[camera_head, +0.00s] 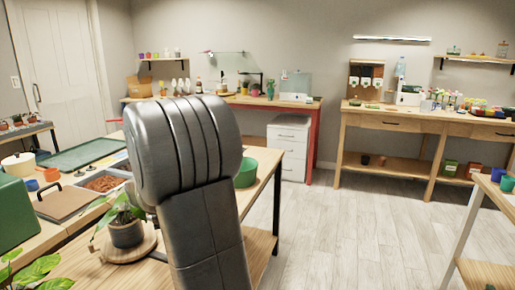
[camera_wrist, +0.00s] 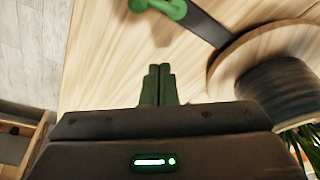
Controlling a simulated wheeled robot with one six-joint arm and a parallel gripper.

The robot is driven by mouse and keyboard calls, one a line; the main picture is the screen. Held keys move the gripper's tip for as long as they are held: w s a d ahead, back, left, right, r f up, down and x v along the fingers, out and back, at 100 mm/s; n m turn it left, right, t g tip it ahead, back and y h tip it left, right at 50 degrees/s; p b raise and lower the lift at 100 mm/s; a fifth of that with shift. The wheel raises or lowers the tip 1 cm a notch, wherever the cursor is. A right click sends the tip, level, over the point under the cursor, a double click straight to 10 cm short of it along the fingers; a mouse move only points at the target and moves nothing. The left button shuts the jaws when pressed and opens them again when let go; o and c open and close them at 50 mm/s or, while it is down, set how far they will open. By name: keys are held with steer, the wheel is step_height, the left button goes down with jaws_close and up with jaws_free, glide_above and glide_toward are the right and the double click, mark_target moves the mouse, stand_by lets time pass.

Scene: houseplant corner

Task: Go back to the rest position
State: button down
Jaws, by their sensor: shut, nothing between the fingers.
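In the wrist view my gripper (camera_wrist: 159,72) has its two fingers pressed together with nothing between them. It is over the wooden tabletop (camera_wrist: 100,60), and I cannot tell its exact height. In the head view my large grey arm link stands in the middle and hides the gripper. A potted plant in a dark pot (camera_head: 127,232) stands on a round wooden board (camera_head: 143,247) left of the arm. The dark pot (camera_wrist: 268,85) and round board (camera_wrist: 225,62) also show right of the fingers in the wrist view, blurred.
A green-handled tool (camera_wrist: 165,6) lies beyond the fingers. A green bowl (camera_head: 246,173) stands right of the arm; a tray of brown soil (camera_head: 103,183) and a green box (camera_head: 14,215) are at left. Wooden benches (camera_head: 440,119) line the back. The floor (camera_head: 345,220) at right is clear.

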steer(key=n, duration=0.1)
steer(key=w+a+n+y, duration=0.1)
steer(key=n, duration=0.1)
steer(key=a+n+p, duration=0.1)
steer(key=n, duration=0.1)
steer(key=shift+w+f+y, duration=0.15)
steer(key=shift+f+y, duration=0.15)
steer(key=shift+f, duration=0.1)
steer(key=shift+w+a+r, duration=0.3)
steer(key=shift+w+a, duration=0.2)
steer(key=shift+a, duration=0.1)
steer(key=p+v, duration=0.1)
steer(key=v, duration=0.5)
steer(key=shift+s+d, duration=0.2)
